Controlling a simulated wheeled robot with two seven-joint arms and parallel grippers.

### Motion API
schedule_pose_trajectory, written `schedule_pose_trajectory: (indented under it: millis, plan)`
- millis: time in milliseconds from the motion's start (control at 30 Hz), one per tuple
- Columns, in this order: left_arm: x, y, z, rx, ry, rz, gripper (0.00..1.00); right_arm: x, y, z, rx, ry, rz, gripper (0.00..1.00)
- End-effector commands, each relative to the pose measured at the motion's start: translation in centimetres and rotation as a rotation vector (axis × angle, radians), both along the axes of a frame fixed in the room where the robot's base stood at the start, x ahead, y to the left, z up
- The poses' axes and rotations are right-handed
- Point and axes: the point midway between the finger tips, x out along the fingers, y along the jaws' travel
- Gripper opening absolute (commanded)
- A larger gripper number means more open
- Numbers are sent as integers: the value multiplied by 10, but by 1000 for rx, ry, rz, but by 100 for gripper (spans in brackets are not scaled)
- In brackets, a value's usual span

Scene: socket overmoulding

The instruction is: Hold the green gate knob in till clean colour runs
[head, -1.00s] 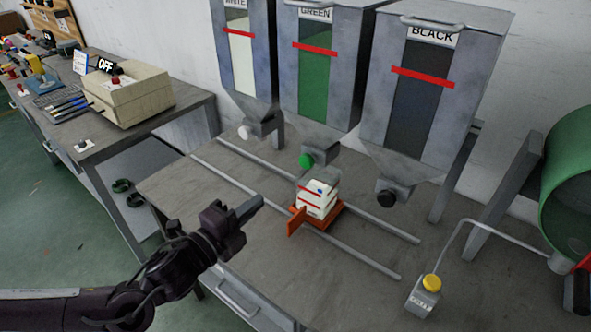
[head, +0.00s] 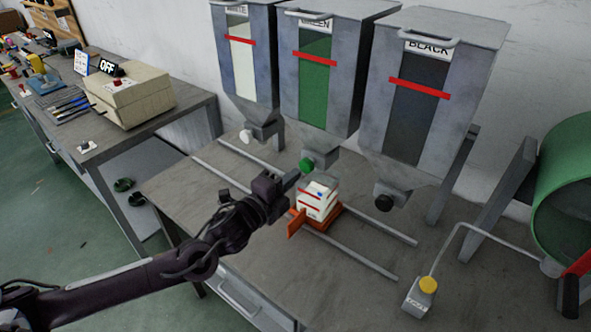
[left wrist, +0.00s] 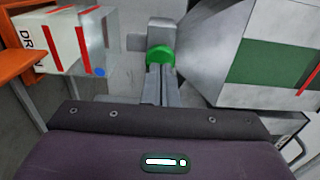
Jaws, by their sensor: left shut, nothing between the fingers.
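The green gate knob (head: 306,164) sticks out at the foot of the hopper labelled GREEN (head: 318,70). In the left wrist view the knob (left wrist: 160,57) is straight ahead of my fingers. My left gripper (head: 291,178) is shut and empty, its tips just in front of and slightly below the knob. I cannot tell whether they touch it. A white box with red bands (head: 317,202) sits in an orange carrier (head: 328,220) below the green outlet; it also shows in the left wrist view (left wrist: 62,40). No colour is seen running. My right gripper is out of view.
Hoppers labelled WHITE (head: 243,60) and BLACK (head: 418,90) flank the green one, with a white knob (head: 246,136) and a black knob (head: 384,203). Two rails (head: 365,262) cross the bench. A yellow button box (head: 421,300) stands at right front.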

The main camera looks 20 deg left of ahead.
Motion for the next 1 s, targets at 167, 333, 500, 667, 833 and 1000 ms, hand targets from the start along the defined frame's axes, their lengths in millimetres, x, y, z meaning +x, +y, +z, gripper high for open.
schedule_pose_trajectory:
  millis: [167,333,500,667,833,1000]
  plan:
    - [14,-5,1,0,-1,0,0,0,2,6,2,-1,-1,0]
    - [17,-6,-1,0,1,0,0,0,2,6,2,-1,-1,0]
    - [17,-6,-1,0,1,0,0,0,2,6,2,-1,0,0]
    - [25,-9,-2,-3,-3,1,0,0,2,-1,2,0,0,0]
    - [36,-13,0,-1,-1,1,0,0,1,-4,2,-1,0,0]
    - [36,-12,1,-1,-2,2,0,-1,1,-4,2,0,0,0]
